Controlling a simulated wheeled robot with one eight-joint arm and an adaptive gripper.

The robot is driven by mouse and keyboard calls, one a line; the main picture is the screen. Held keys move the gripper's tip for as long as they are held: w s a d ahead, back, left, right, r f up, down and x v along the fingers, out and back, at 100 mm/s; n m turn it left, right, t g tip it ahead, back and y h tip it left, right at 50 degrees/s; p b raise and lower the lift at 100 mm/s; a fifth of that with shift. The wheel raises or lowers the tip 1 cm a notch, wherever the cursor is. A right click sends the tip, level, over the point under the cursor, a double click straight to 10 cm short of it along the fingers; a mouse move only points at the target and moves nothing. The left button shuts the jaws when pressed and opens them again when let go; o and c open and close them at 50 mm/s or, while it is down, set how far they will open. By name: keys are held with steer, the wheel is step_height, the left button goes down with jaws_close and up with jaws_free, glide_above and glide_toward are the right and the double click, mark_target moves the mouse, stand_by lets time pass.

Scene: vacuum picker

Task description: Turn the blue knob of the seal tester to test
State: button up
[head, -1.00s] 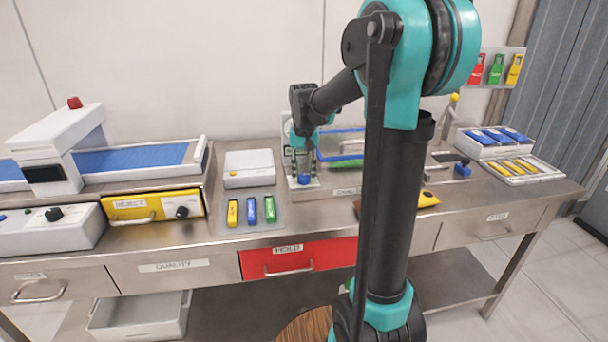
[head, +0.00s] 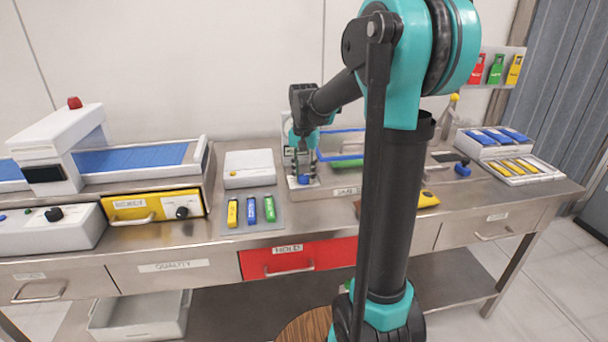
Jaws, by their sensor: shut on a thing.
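The blue knob (head: 304,179) sits low on the front of the seal tester, at the middle of the bench. My gripper (head: 302,171) points down over it and is shut on the knob. The fingers partly cover the knob, and its pointer direction is too small to read. The seal tester (head: 340,147) has a blue-rimmed frame and a green item inside. My arm hides its right part.
Left of my gripper, a tray (head: 265,222) holds yellow, blue and green pieces, with a white box (head: 250,168) behind. A yellow drawer (head: 150,207) and a conveyor (head: 130,160) stand further left. A yellow item (head: 425,199) lies right of my arm.

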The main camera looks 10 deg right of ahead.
mark_target(304, 176)
steer(key=o, duration=1.2)
steer(key=shift+c, duration=0.2)
steer(key=shift+r, duration=0.1)
step_height(304, 176, up, 12)
